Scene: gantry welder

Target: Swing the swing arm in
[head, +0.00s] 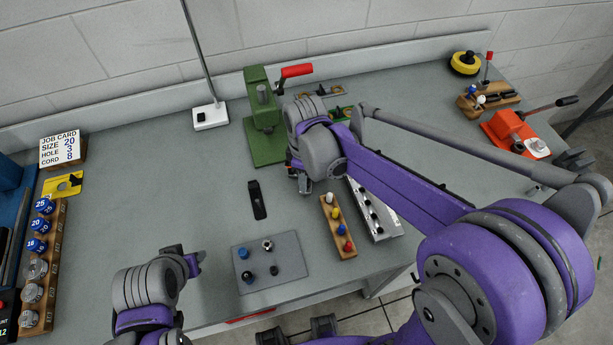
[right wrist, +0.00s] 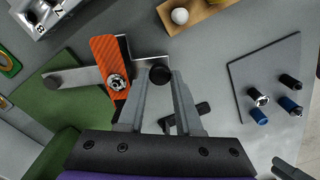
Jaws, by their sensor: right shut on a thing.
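The swing arm (right wrist: 82,78) shows in the right wrist view as a flat grey metal bar with an orange piece and a nut on it. A dark round knob is at its gripper end and a dark pivot at its other end, over the green base (right wrist: 50,110). My right gripper (right wrist: 160,84) is shut on the knob. In the head view the right gripper (head: 300,184) is beside the green press (head: 262,120) with the red handle; my wrist hides the swing arm there. My left gripper (head: 196,262) is low at left, apart from everything; its jaws are unclear.
A grey plate with several pegs (head: 270,262), a wooden peg block (head: 338,228) and a metal block (head: 374,212) stand near the front. A black tool (head: 257,200) lies on the bench. An orange-red lever tool (head: 515,135) is at right. Bench between left gripper and press is mostly clear.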

